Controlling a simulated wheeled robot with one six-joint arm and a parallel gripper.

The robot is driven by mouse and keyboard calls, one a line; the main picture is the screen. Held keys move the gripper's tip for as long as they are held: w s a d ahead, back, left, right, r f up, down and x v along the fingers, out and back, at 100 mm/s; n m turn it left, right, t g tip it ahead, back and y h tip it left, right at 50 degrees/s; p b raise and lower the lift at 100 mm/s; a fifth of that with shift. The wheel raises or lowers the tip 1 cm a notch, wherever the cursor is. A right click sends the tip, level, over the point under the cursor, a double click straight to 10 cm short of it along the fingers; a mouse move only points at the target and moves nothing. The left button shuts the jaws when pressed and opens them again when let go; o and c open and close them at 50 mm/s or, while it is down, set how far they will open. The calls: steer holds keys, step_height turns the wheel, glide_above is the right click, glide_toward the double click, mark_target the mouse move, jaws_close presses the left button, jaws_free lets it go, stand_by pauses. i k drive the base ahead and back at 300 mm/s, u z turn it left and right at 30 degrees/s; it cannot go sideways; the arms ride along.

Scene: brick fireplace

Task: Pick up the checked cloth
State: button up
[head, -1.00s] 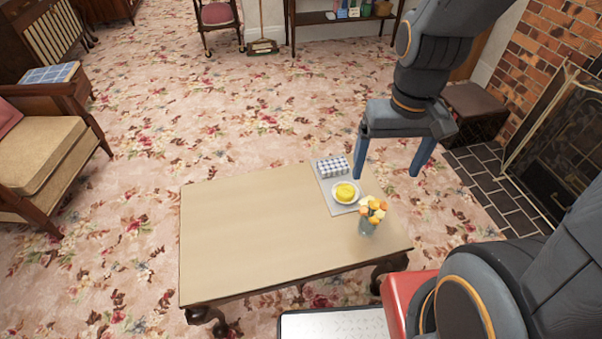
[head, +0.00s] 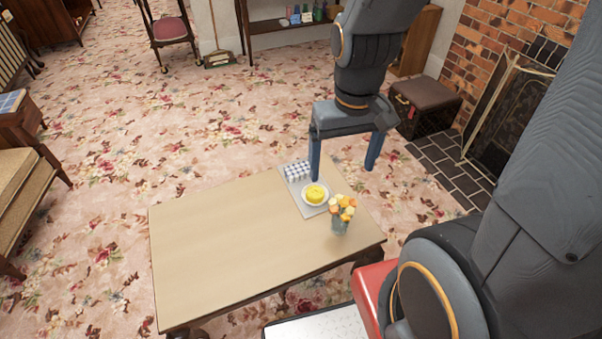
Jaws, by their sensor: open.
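A folded blue-and-white checked cloth (head: 297,171) lies at the far end of a grey mat or tray (head: 310,209) on the low wooden table (head: 240,235). My gripper (head: 344,170) is open and empty, fingers pointing down. In the picture its left finger is just right of the cloth and its right finger is further right, over the carpet. Its height above the table is hard to tell. Another blue checked cloth or cushion (head: 12,101) shows at the left edge, on the wooden armchair.
A white plate with a yellow item (head: 315,195) is beside the cloth, nearer to me. A glass vase of yellow and orange flowers (head: 341,216) stands near the table's right edge. The table's left part is bare. A brick fireplace (head: 515,45) is at the right.

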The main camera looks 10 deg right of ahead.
mark_target(295, 172)
steer(key=k, duration=1.25)
steer(key=u, duration=0.8)
steer(key=i, duration=1)
steer(key=z, duration=0.55)
steer(key=i, duration=0.65)
steer(key=z, duration=0.7)
